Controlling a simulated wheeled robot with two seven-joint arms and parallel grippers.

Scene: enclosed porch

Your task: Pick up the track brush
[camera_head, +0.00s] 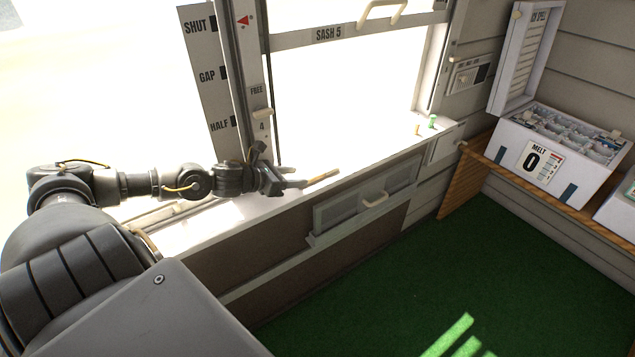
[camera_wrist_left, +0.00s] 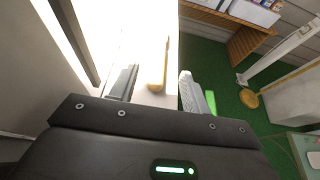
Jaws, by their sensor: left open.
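The track brush (camera_head: 322,177) looks like a slim tan stick on the white window sill, just beyond the fingertips of my left gripper (camera_head: 298,183). In the left wrist view the tan brush handle (camera_wrist_left: 159,64) points away from me. It lies between the lines of the two open fingers of my left gripper (camera_wrist_left: 158,88), with space on both sides. The fingers do not touch it there. Its near end is close to the gripper body, and its bristles cannot be made out. My right gripper is not in view.
The window sill (camera_head: 385,152) is bright and mostly bare. A small green item (camera_head: 432,122) and a small yellowish item (camera_head: 417,130) stand at its far end. A framed panel with a handle (camera_head: 375,200) sits below the sill. A white box (camera_head: 545,160) stands on a wooden bench.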

